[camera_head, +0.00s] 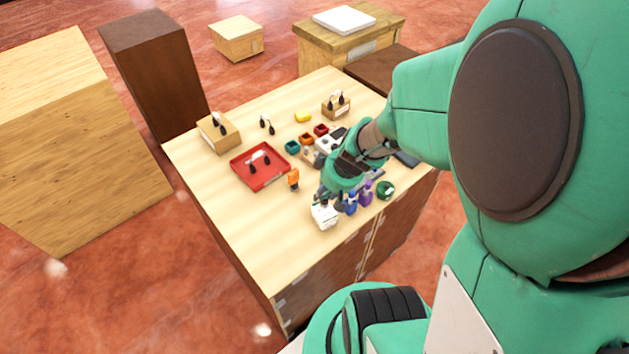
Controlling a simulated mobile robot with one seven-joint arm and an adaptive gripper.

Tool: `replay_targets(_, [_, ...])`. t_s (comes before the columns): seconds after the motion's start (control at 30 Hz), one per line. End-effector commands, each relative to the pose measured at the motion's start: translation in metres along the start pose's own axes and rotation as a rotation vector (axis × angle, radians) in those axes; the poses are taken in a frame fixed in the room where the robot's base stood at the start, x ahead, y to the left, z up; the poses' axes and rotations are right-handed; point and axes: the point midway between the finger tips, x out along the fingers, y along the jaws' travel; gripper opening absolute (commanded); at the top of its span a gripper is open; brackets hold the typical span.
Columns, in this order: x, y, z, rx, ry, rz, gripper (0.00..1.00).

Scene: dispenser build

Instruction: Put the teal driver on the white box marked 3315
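My gripper (328,200) is low over the front edge of the table, pointing down. Its fingers are small and partly hidden by the wrist, so I cannot tell whether they are open or hold anything. A small white box-like thing (324,216) stands just below the fingers; no number can be read on it. I cannot make out the teal driver; it may be hidden behind my green gripper or blend with it. A blue thing (351,204) and a purple thing (366,194) stand upright just right of the gripper.
The wooden table (236,210) has free room at front left. A red tray (262,181), an orange upright thing (293,179), a teal cup (292,147), red cups and a green round thing (386,189) are nearby.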

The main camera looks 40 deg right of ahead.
Motion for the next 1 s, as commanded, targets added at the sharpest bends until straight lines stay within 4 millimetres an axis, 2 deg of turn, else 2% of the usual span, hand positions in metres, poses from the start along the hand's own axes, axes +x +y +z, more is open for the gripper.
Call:
replay_targets(0.2, [0.021,0.000,0.009,0.000,-0.001,0.000,0.03])
replay_targets(0.73, [0.025,0.000,0.010,0.000,0.000,0.000,0.03])
replay_targets(0.77, [0.025,0.000,0.010,0.000,-0.001,0.000,0.37])
replay_targets(0.8, [0.025,0.000,0.010,0.000,-0.001,0.000,0.45])
replay_targets(0.87, [0.024,0.000,0.010,0.000,-0.001,0.000,0.54])
replay_targets(1.0, [0.024,0.000,0.010,0.000,-0.001,0.000,0.54])
